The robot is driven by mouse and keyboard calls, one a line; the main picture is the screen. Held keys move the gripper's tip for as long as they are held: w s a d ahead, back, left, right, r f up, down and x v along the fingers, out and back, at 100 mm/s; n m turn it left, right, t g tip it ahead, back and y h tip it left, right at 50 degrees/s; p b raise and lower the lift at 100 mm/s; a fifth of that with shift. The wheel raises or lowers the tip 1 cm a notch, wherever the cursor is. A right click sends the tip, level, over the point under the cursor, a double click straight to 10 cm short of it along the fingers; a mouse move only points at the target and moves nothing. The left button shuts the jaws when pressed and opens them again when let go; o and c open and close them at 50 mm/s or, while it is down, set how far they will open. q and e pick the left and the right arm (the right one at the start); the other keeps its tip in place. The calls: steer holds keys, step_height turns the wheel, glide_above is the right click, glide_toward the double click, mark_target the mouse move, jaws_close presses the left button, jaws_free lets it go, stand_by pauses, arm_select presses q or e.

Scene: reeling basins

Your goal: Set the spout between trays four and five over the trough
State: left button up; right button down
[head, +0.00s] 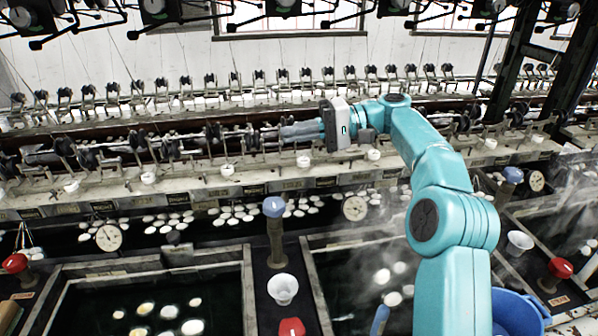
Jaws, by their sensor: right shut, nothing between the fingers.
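My right arm comes in from the lower right. Its gripper (300,131) points left over the long machine bench, shut and empty, near the row of reels and hooks. My left gripper is not in view. Blue-capped posts stand along the basins, one at centre (274,208) and one at right (513,175). I cannot tell which part is the spout between trays four and five. Dark water-filled basins hold white cocoons, one at front left (248,285) and one at front centre (314,288). Numbers on trays or trough cannot be read.
Small white cups (147,178) line the bench ledge. Round dials (355,208), red knobs (560,268) and white funnel-shaped bowls (283,289) stand among the basins. A blue bucket (512,314) is at lower right, behind my arm. Steam rises at right. Dark posts stand at upper right.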

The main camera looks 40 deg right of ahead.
steer(key=s+d+f+m+t+h+b, duration=0.1)
steer(key=s+d+f, duration=0.25)
steer(key=f, duration=0.35)
steer(key=s+d+f+m+t+h+b, duration=0.1)
steer(key=s+d+f+m+t, duration=0.1)
steer(key=d+f, duration=0.3)
steer(key=s+d+f+m+t+h+b, duration=0.1)
steer(key=s+d+f, duration=0.15)
steer(key=f, duration=0.55)
steer(key=r+p+x, duration=0.1)
steer(key=r+x, duration=0.1)
steer(key=x, duration=1)
steer(key=shift+a+f, duration=0.15)
steer(key=shift+a, duration=0.5)
steer(key=shift+d, duration=0.15)
